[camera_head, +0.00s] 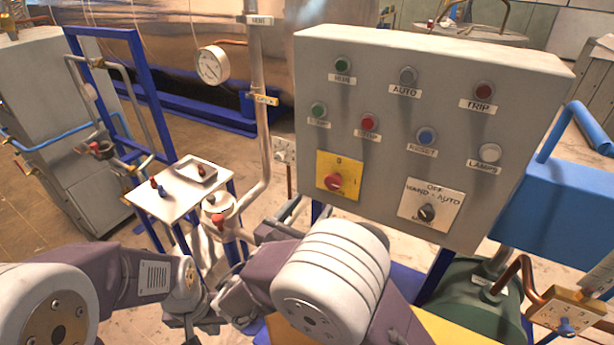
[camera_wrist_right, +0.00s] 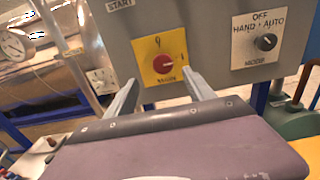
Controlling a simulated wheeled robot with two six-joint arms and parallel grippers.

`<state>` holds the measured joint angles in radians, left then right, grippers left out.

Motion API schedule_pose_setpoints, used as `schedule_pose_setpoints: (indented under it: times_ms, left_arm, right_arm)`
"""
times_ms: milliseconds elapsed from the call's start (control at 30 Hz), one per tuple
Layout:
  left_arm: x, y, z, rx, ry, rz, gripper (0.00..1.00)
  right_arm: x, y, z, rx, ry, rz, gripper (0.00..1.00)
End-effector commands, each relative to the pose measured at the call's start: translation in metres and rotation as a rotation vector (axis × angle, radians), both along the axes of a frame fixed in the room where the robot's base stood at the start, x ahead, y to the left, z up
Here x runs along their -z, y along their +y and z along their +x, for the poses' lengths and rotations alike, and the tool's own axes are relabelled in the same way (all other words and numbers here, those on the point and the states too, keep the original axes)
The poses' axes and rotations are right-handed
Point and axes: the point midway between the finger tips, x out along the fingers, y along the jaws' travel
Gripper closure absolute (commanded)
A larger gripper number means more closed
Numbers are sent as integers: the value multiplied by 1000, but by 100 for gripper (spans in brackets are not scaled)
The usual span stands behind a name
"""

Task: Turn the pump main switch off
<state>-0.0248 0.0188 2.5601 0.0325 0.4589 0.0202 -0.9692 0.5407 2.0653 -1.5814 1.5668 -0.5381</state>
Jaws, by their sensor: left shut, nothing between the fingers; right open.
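The pump main switch is a red rotary knob (camera_head: 333,181) on a yellow plate, low at the left of the grey control panel. It also shows in the right wrist view (camera_wrist_right: 162,64), with marks above and at its right; I cannot tell surely which its handle points to. My right gripper (camera_wrist_right: 162,83) is open and empty. Its two grey fingers point toward the yellow plate, just below the knob and apart from each other. In the head view the right wrist partly hides it. My left gripper (camera_head: 196,318) is shut and empty at the lower left, away from the panel.
A black hand-auto selector (camera_head: 426,212) sits right of the main switch, with push buttons and lamps above. A vertical pipe (camera_head: 258,110) with a gauge (camera_head: 213,65) stands left of the panel. A small white table (camera_head: 180,205) is farther left.

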Motion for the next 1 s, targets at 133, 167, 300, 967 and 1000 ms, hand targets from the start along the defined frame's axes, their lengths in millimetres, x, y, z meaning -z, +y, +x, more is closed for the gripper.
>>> schedule_pose_setpoints:
  times_ms: [133, 167, 300, 967, 1000]
  left_arm:
    - [-2, 0, 0, 0, 0, 0, 100]
    - [-4, 0, 0, 0, 0, 0, 100]
    - [-15, 0, 0, 0, 0, 0, 100]
    - [-30, 0, 0, 0, 0, 0, 100]
    - [-30, 0, 0, 0, 0, 0, 100]
  right_arm:
    - [-1, -3, 4, 1, -2, -1, 38]
    - [-2, -5, 7, 2, -2, -1, 38]
    - [-4, -22, 29, 7, 1, -1, 38]
    - [0, -52, 76, 1, 0, 4, 49]
    - [0, -52, 75, 2, 0, 4, 60]
